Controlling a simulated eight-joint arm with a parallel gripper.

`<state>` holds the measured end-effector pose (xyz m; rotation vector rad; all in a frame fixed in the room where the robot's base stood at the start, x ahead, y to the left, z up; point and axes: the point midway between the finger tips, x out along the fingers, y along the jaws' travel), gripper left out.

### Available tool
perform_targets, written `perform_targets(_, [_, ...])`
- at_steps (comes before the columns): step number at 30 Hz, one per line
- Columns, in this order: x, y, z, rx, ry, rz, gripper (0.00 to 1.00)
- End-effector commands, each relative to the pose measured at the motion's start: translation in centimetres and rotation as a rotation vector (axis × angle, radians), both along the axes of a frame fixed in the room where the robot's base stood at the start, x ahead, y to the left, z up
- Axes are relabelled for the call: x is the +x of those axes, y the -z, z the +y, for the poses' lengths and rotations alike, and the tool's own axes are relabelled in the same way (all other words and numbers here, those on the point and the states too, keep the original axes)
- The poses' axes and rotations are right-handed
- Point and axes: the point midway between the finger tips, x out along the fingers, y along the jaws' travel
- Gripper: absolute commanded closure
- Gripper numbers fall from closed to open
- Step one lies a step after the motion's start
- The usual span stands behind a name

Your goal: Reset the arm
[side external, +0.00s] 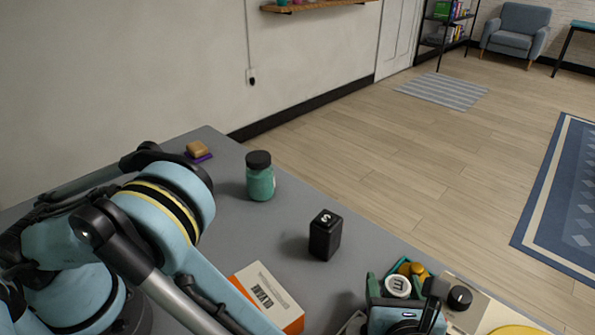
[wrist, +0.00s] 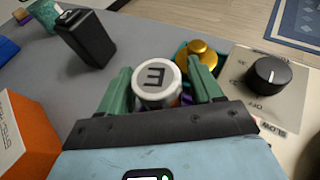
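My gripper (wrist: 160,85) points at the far end of the bench, its two green fingers spread apart. Between the fingers is a small container with a round white lid (wrist: 157,80) bearing a dark letter; it also shows in the side view (side external: 398,285). A narrow gap shows between the lid and the right finger, so the gripper looks open around it. The container's lower part is hidden by my gripper. In the side view my gripper (side external: 402,290) is at the lower right, partly hidden by my wrist.
A gold knob-like piece (wrist: 197,52) and a black dial (wrist: 268,73) on a pale panel sit close beyond my fingers. A black block marked S (side external: 325,235), a teal jar (side external: 261,182) and an orange-white box (side external: 268,297) stand on the grey bench (side external: 225,260).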

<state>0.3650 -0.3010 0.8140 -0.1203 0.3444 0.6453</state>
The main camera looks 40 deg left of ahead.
Motion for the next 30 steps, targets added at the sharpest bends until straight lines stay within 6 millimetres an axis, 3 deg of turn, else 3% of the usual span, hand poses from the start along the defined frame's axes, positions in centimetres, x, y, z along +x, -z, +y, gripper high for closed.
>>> perform_targets(1, [0.2,1.5,0.2,-0.028,-0.003,0.028,0.27])
perform_targets(11, [0.2,1.4,0.2,-0.028,-0.003,0.028,0.24])
perform_targets(24, [0.1,-0.5,0.1,-0.025,-0.003,0.028,0.24])
perform_targets(30, [1.5,-2.5,1.5,-0.058,-0.033,0.023,0.24])
